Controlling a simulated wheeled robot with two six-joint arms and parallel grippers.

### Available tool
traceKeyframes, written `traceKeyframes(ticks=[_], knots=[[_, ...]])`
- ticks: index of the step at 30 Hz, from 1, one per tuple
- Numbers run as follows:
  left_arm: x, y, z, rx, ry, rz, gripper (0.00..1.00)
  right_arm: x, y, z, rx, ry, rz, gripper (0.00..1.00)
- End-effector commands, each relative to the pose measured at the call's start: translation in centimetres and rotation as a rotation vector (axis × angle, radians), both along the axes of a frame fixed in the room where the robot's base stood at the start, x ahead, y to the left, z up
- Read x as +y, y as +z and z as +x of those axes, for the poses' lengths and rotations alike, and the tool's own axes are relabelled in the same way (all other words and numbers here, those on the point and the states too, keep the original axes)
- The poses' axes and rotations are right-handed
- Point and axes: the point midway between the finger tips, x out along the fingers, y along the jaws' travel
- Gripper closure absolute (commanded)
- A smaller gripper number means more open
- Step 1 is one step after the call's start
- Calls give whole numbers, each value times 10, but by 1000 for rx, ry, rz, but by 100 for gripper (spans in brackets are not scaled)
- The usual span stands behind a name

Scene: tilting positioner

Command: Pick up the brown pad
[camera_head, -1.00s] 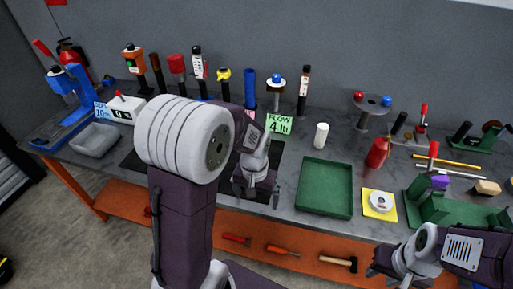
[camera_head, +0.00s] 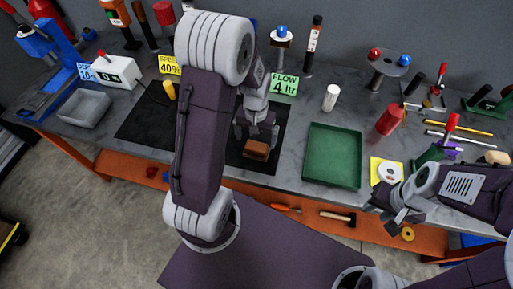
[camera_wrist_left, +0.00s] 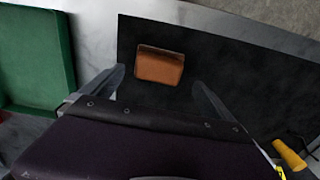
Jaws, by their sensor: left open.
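The brown pad (camera_head: 256,150) is a small block with rounded corners, lying on the black mat (camera_head: 150,125). In the left wrist view the brown pad (camera_wrist_left: 160,66) lies ahead of the gap between my left fingers, with mat visible on both sides. My left gripper (camera_head: 257,132) is open and empty, above the mat close to the pad; its fingers (camera_wrist_left: 159,82) point toward the pad and do not close on it. My right gripper (camera_head: 392,207) is at the bench's front edge on the right; its jaw opening is unclear.
A green tray (camera_head: 333,157) stands right of the mat. A yellow cylinder (camera_head: 170,91) stands on the mat's back left. A white cylinder (camera_head: 330,98) and red can (camera_head: 390,119) stand behind and beside the tray. A grey bin (camera_head: 84,108) is at the left.

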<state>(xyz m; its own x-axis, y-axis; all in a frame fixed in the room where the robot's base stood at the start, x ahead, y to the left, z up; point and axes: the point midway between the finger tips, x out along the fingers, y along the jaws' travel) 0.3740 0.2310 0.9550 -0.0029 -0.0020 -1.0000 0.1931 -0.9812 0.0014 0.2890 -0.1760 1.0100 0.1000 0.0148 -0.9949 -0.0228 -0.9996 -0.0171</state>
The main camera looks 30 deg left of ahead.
Motion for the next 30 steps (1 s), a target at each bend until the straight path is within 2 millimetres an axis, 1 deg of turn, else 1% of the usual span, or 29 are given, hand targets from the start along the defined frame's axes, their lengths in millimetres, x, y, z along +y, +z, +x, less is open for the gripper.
traceKeyframes(ticks=[2, 6, 9, 16, 17, 18, 20, 21, 23, 30], knots=[[-1, -10, -1, 5, -1, -1, 2, 0, 1, 0, 0, 0, 0, 64], [-3, -37, -2, 6, 0, -1, 2, 0, 3, 0, 0, 0, 0, 64], [-2, -48, -1, 4, 0, -1, 2, 0, 3, 0, 0, 0, 0, 64], [-2, -51, 0, 0, 0, 0, 2, 0, 2, 0, 0, 0, 0, 64], [-2, -51, 0, 0, 0, 0, 7, 0, 2, 0, 0, 0, 0, 64], [-2, -50, 0, 0, 0, 0, 19, 0, 2, 0, 0, 0, 0, 64], [-2, -50, 0, 0, 0, 0, 35, 0, 2, 0, 0, 0, 0, 64], [-2, -50, 0, 0, 0, 0, 46, 0, 2, 0, 0, 0, 0, 64], [-2, -50, 0, 0, 0, 0, 61, 0, 2, 0, 0, 0, 0, 64], [-2, -49, 0, 0, 0, 0, 61, 0, 2, 0, 0, 0, 0, 64]])
